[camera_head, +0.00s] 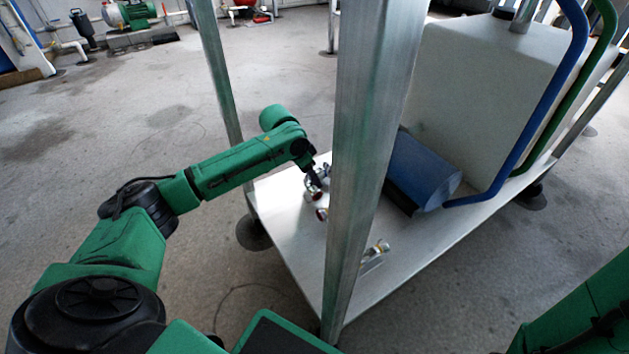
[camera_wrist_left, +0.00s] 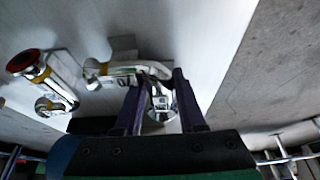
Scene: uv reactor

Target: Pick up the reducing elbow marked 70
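Several shiny metal pipe fittings lie on the pale metal shelf (camera_head: 290,222). My left gripper (camera_head: 317,183) reaches down to a fitting at the shelf's left side. In the left wrist view, the two dark fingers of that gripper (camera_wrist_left: 160,76) stand apart on either side of a chrome curved fitting (camera_wrist_left: 125,71) with a yellow band. Whether the fingers touch it is unclear. Another fitting (camera_wrist_left: 52,84), with a red end and yellow band, lies to the left. No marking 70 can be read on any fitting. My right gripper is out of view.
A metal post (camera_head: 360,150) rises in front of the shelf and hides part of it. Another fitting (camera_head: 377,248) lies nearer the shelf's front. Open floor (camera_head: 130,110) lies left.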

